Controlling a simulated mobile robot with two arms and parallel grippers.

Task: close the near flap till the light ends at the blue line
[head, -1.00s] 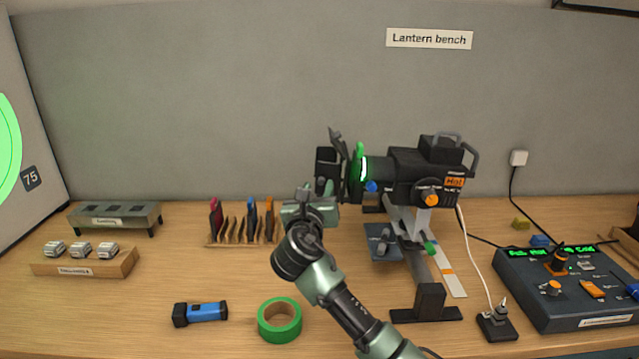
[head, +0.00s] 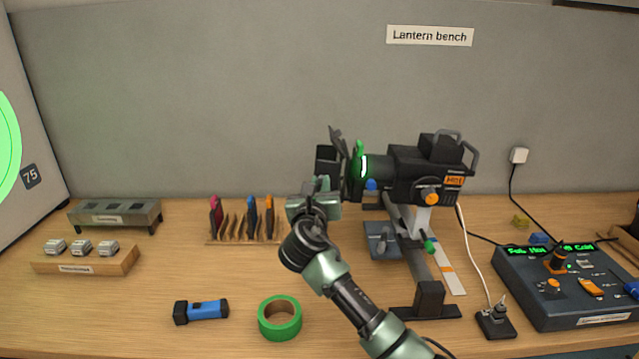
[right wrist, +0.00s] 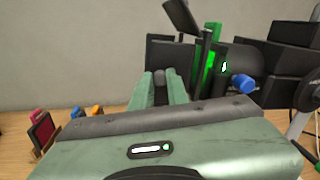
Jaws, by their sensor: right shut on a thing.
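The lantern (head: 415,178) stands on its rail at the right of the bench, with a green-lit front and dark flaps (head: 327,160) at its left end. My right gripper (head: 322,186) is at the low, near side of these flaps. In the right wrist view its fingers (right wrist: 160,88) are shut on a narrow dark piece, which I take as the near flap; the fingers hide most of it. A green patch of light (head: 8,140) shows on the pale screen (head: 35,110) at the far left, cut by the picture edge. No blue line shows. My left gripper is out of view.
A rack of coloured gel frames (head: 242,222) stands left of my right arm. A green tape roll (head: 279,333) and a blue torch (head: 202,311) lie in front. The control desk (head: 570,290) is at the right. A white cable (head: 474,262) runs beside the lantern.

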